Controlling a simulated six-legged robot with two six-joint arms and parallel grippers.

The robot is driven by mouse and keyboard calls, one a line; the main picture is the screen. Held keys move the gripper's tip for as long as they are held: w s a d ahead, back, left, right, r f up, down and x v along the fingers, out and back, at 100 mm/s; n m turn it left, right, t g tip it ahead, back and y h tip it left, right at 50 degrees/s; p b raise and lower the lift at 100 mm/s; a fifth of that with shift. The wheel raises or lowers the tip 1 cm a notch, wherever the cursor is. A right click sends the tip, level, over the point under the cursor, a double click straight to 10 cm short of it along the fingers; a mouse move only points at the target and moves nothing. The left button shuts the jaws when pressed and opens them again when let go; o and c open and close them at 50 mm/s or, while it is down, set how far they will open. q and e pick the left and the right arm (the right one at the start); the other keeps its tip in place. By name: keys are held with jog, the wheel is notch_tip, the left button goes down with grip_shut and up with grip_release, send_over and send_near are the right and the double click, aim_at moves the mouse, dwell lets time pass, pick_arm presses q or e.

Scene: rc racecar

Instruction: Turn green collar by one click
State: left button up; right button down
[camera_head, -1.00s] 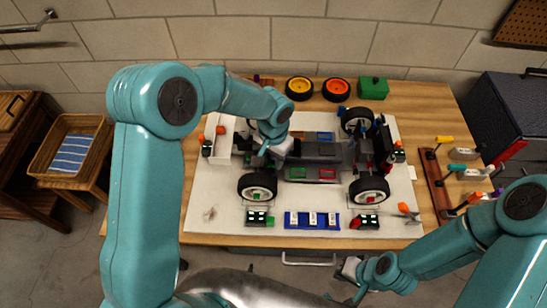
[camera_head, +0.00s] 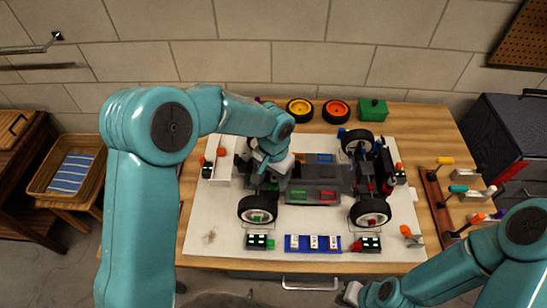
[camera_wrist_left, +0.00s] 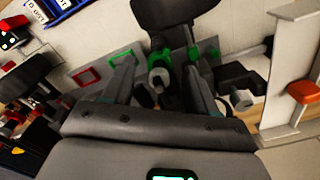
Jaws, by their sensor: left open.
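The RC car (camera_head: 315,172) sits on a white mat on the bench. My left gripper (camera_head: 264,175) reaches down over the car's left end in the head view. In the left wrist view its two fingers (camera_wrist_left: 162,85) are spread apart, with grey cylindrical parts and a green collar (camera_wrist_left: 155,58) between and just beyond them. A second green part (camera_wrist_left: 192,53) shows to the right of that collar. I cannot tell whether a finger touches the collar. The collar is hidden under my arm in the head view. My right gripper (camera_head: 350,293) is low at the bottom edge, too small to read.
A blue tray (camera_head: 312,243) with white labelled pieces lies in front of the car. Yellow (camera_head: 300,109) and orange (camera_head: 336,110) wheels and a green box (camera_head: 373,109) stand behind. A rack of coloured-handled tools (camera_head: 440,205) is at the right.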

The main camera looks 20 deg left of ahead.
pick_arm(q)
notch_tip(320, 180, up, 14)
jog(key=b, duration=0.1)
jog(key=shift+r, duration=0.25)
dwell(0.4)
